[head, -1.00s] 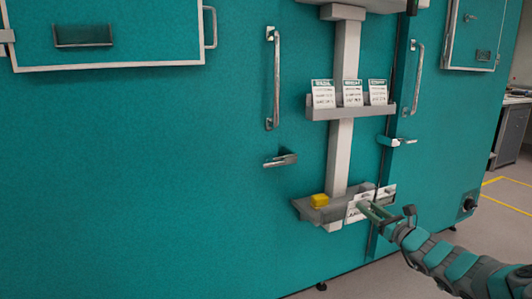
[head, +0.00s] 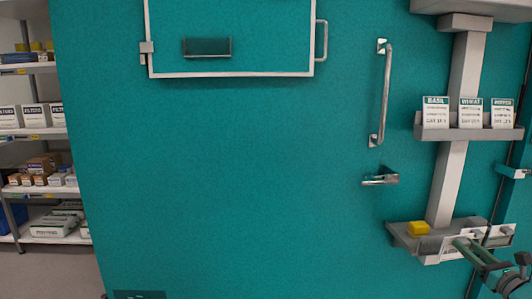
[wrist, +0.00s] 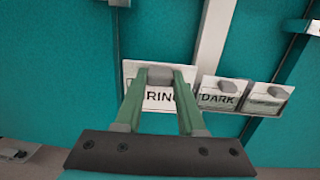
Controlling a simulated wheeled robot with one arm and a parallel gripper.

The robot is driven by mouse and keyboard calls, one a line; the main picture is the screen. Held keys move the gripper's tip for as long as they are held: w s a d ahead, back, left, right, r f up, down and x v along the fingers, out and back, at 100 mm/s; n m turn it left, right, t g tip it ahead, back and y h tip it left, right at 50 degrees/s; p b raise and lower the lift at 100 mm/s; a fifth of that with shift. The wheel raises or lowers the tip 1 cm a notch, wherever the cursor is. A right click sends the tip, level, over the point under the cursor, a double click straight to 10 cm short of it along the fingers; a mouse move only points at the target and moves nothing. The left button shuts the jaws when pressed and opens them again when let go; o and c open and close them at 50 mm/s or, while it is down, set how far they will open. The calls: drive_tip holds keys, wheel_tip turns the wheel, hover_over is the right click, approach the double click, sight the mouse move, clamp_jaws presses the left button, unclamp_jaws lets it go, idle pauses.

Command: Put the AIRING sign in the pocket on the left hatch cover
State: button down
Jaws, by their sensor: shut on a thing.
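The AIRING sign (wrist: 157,97) is a white card with dark letters, of which "RING" shows between my fingers in the wrist view. My gripper (wrist: 160,76) is shut on the grey tab at its upper part. In the head view my gripper (head: 462,244) is at the lower right, at the low grey tray (head: 408,240) on the column. I cannot tell whether the sign still touches the tray. The left hatch cover (head: 270,60) is at the upper left, with the dark pocket (head: 207,47) on its front; the pocket looks empty.
A DARK sign (wrist: 219,95) and another sign (wrist: 264,98) stand right of the held one. A yellow block (head: 418,228) sits on the tray. Above is a card rack (head: 470,134). A vertical handle (head: 385,95) and a small bracket (head: 381,180) stick out between column and hatch.

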drive_tip(key=w+a+f+n+g+y, duration=0.1)
drive_tip(key=a+f+n+g+y, duration=0.1)
drive_tip(key=a, duration=1)
drive_tip(key=w+a+f+n+g+y, duration=0.2)
drive_tip(key=a+f+y, duration=0.4)
drive_tip(key=a, duration=0.6)
drive_tip(key=w+a+f+n+g+y, duration=0.1)
drive_tip(key=a+f+n+g+y, duration=0.2)
drive_tip(key=a, duration=1)
wheel_tip(320, 180, down, 5)
drive_tip(key=shift+w+r+n+g+y, duration=0.1)
drive_tip(key=shift+w+n+g+y, duration=0.25)
drive_tip(key=shift+n+y, duration=0.7)
